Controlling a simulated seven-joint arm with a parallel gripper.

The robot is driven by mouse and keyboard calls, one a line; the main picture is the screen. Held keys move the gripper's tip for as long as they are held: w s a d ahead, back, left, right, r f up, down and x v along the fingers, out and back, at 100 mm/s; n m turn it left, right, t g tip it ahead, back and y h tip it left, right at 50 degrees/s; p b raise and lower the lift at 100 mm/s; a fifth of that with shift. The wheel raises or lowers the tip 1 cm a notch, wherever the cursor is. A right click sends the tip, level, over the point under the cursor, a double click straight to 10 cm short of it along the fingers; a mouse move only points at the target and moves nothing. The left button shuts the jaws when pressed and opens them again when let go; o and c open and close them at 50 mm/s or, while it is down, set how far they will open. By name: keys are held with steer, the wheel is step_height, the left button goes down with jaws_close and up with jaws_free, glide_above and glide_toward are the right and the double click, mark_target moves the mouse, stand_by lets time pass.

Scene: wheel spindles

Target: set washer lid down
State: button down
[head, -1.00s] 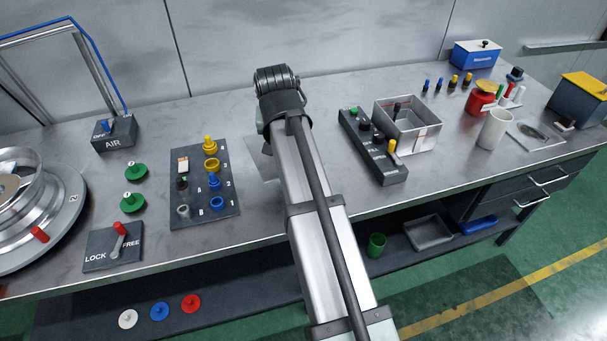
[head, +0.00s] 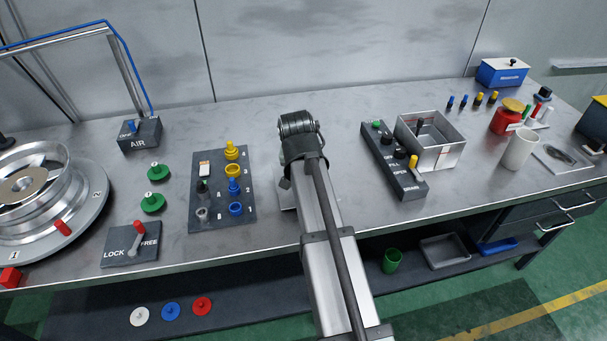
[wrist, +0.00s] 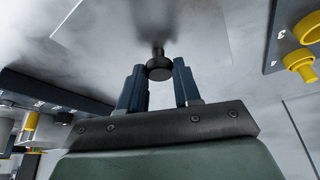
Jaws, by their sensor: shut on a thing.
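The washer lid is a thin, flat grey metal plate (wrist: 120,25) with a dark round knob (wrist: 159,68) in the wrist view. My gripper (wrist: 159,72) is shut on this knob, one finger on each side. In the head view only a small left part of the lid (head: 287,196) shows beside my arm, which hides the rest and my fingers. The lid is over the bare table, just right of the dark numbered board. Whether it touches the tabletop I cannot tell. The open metal washer box (head: 457,146) stands farther right with a dark part inside.
The numbered board (head: 213,221) with yellow, blue and grey pieces is close on the left. A dark control block (head: 389,165) with knobs lies to the right, beside the box. Bare tabletop (head: 340,130) lies between them. The table's front edge is near.

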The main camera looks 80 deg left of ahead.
steer(key=shift+f, duration=1.05)
steer(key=c, duration=0.8)
jaws_free()
steer(key=shift+f, duration=0.1)
steer(key=v, duration=1.2)
steer(key=shift+o, duration=0.3)
